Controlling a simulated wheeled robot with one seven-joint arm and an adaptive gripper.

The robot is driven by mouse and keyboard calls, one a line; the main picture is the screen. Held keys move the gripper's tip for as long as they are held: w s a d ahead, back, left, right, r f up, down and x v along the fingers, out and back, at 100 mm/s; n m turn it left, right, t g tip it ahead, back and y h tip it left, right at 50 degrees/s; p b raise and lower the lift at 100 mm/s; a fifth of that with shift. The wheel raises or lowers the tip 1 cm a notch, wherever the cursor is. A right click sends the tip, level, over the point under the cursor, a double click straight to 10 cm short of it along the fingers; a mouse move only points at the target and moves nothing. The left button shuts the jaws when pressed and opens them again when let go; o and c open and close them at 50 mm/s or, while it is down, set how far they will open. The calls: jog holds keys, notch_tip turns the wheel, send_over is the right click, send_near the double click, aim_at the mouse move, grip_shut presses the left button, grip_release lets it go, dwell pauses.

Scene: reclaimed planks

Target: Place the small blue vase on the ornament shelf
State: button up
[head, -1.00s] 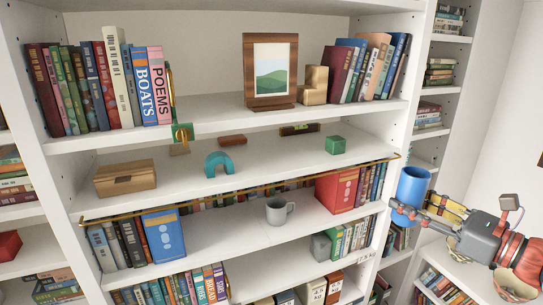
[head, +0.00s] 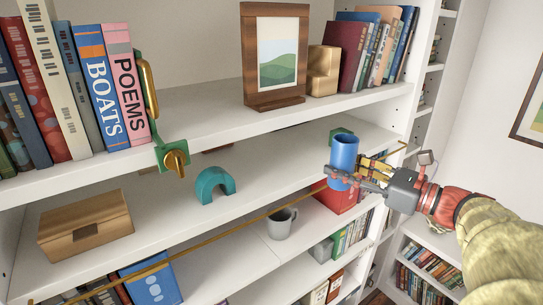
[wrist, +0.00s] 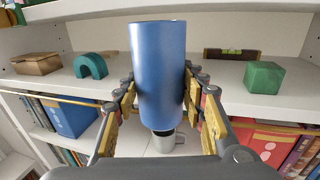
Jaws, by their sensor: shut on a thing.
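The small blue vase (head: 344,152) is a plain blue cylinder, held upright in my gripper (head: 345,176). The wrist view shows the vase (wrist: 158,75) between the two yellow-padded fingers, which are shut on it. The shelf with ornaments (head: 262,172) is white and holds a wooden box, a teal arch and a green block. In the head view the vase overlaps the right part of this shelf. In the wrist view the shelf (wrist: 212,70) lies behind the vase. I see no contact between vase and shelf; the vase hides part of it.
The teal arch (head: 214,186) and wooden box (head: 86,228) stand left; the green block (wrist: 264,77) and a spirit level (wrist: 232,54) stand right. A brass rail (head: 245,222) runs along the front. A grey mug (head: 281,223) stands below. Bare shelf lies between arch and block.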

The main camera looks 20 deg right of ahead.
jog(key=p+x, duration=0.1)
jog(key=x, duration=1.2)
jog(key=shift+w+a+p, duration=0.15)
jog(key=shift+a+p, duration=0.05)
jog(key=shift+p, duration=0.2)
jog(key=x, duration=0.3)
jog(key=shift+w+a+p, duration=0.2)
jog(key=shift+w+p, duration=0.15)
jog(key=shift+d+f, duration=0.1)
jog(key=shift+f, duration=0.55)
jog(key=shift+s+d, duration=0.1)
jog(key=shift+s, duration=0.05)
jog(key=shift+s, duration=0.1)
jog(key=shift+f, duration=0.35)
jog(key=o, duration=1.3)
jog(key=shift+r, duration=0.1)
jog(key=shift+c, duration=0.2)
jog(key=shift+r, duration=0.1)
